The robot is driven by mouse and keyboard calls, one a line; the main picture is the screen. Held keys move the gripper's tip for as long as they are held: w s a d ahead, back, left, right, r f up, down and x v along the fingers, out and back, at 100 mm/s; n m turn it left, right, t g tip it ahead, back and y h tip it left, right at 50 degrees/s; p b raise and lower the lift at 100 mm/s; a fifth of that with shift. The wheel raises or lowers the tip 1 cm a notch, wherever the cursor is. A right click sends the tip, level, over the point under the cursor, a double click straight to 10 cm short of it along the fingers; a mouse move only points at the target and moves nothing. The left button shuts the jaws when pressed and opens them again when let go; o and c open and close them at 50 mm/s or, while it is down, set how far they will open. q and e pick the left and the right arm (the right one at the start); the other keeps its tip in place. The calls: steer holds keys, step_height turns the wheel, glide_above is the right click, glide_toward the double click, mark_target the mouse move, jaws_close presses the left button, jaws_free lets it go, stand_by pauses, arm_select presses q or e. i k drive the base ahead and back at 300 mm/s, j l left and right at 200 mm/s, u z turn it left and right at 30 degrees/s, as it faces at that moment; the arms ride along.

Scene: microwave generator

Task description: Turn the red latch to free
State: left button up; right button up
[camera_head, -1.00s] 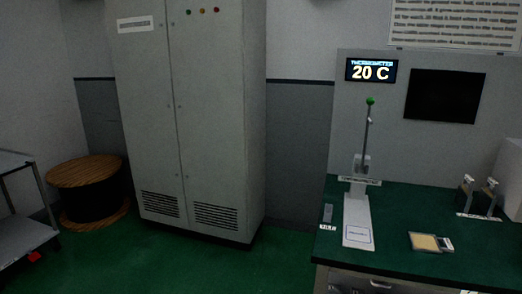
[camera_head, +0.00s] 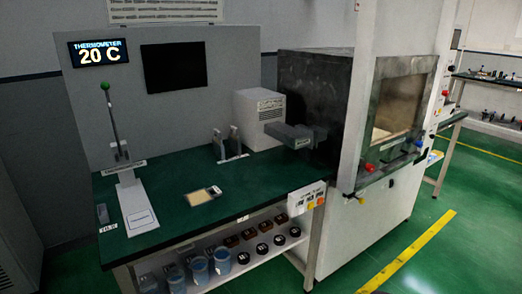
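Neither of my grippers shows in the head view. A large grey cabinet (camera_head: 385,205) with a framed window (camera_head: 398,105) stands right of the green bench. A small red part (camera_head: 369,167) sits at the lower left of the window frame, and a blue part (camera_head: 418,143) sits at its lower right. Another small red part (camera_head: 445,92) is on the cabinet's right edge. The parts are too small to tell which is the red latch or how it is turned.
The green bench (camera_head: 180,178) holds a lever stand with a green knob (camera_head: 104,86), a small pad (camera_head: 198,197) and a white box (camera_head: 258,118). A shelf below holds blue cups (camera_head: 222,262). Green floor (camera_head: 465,240) with a yellow stripe (camera_head: 410,252) is open at right.

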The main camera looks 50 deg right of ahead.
mark_target(370, 167)
steer(key=z, duration=2.4)
